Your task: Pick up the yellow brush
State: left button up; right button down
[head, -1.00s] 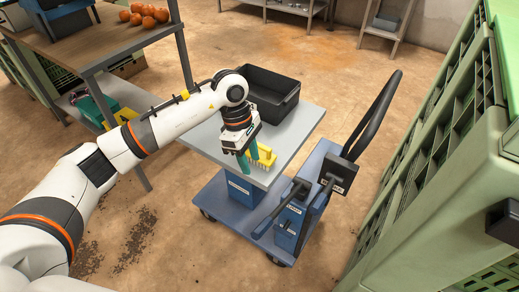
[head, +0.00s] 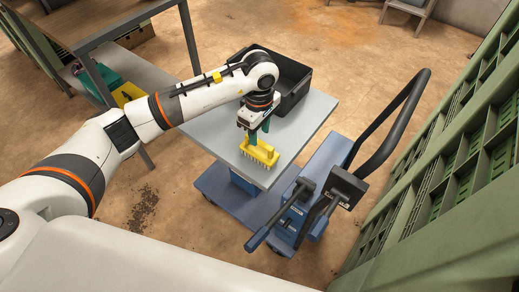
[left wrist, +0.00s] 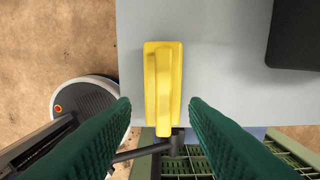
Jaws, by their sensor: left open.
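The yellow brush (head: 259,152) lies bristles down near the front edge of the grey cart top (head: 207,134). In the left wrist view the brush (left wrist: 163,85) stands lengthwise in the picture, its handle raised along its middle. My left gripper (head: 259,137) is just above the brush in the head view. In the left wrist view its green fingers (left wrist: 160,108) are apart, one on each side of the brush's near end, with gaps between. Whether the fingers reach down to the handle's height is unclear. My right gripper is not in view.
A black bin (head: 292,85) stands on the cart top behind the gripper. The blue cart base with its black handle (head: 405,115) is at the right. Green crates (head: 450,170) line the right side. A wooden-topped table (head: 90,25) stands at upper left.

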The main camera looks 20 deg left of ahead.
aim_at(259, 141)
pick_arm(q)
jog(key=f, duration=0.2)
jog(key=f+p, duration=0.1)
jog(key=f, duration=0.2)
jog(key=shift+w, duration=0.2)
jog(key=shift+f, duration=0.3)
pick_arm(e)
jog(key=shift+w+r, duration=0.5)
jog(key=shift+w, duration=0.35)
pick_arm(q)
jog(key=shift+c, duration=0.5)
grip_shut()
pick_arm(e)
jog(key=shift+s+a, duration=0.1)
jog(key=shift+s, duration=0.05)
